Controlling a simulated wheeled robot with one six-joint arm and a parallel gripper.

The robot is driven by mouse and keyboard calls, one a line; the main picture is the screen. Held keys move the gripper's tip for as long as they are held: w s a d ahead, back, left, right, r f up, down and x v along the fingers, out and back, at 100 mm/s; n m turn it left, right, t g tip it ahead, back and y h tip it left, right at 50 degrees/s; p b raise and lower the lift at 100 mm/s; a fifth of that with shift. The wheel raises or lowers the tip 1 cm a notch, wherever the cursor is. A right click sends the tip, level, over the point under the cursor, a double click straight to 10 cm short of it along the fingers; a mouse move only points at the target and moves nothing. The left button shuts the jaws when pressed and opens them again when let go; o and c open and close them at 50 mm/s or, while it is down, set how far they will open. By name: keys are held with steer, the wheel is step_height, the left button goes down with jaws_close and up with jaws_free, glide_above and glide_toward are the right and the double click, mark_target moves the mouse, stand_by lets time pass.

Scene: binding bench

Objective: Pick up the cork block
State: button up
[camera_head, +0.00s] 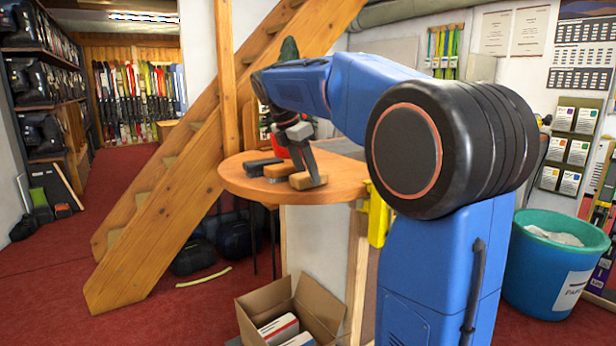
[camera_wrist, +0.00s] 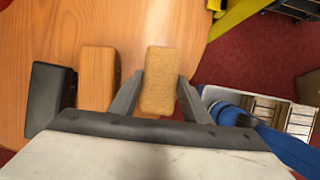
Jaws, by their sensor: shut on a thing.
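The cork block (camera_wrist: 159,78) is a speckled tan block, seen in the wrist view between the two fingers of my gripper (camera_wrist: 160,88). One finger lies against each of its long sides, and the gripper is shut on it. In the head view the cork block (camera_head: 301,181) is at the top of the round wooden table, under my gripper (camera_head: 311,168). I cannot tell whether it touches the table. Part of the block is hidden behind a finger there.
An orange-brown wooden block (camera_wrist: 97,78) lies just left of the cork block, and a black block (camera_wrist: 47,98) lies beyond it. The wooden tabletop (camera_head: 235,178) is otherwise mostly clear. A yellow part (camera_head: 379,214) is by its right edge. An open cardboard box (camera_head: 318,303) stands below.

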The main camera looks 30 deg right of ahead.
mark_target(307, 174)
step_height(307, 174, up, 10)
stand_by(0.5)
steer(key=shift+r, duration=0.1)
steer(key=shift+o, duration=0.5)
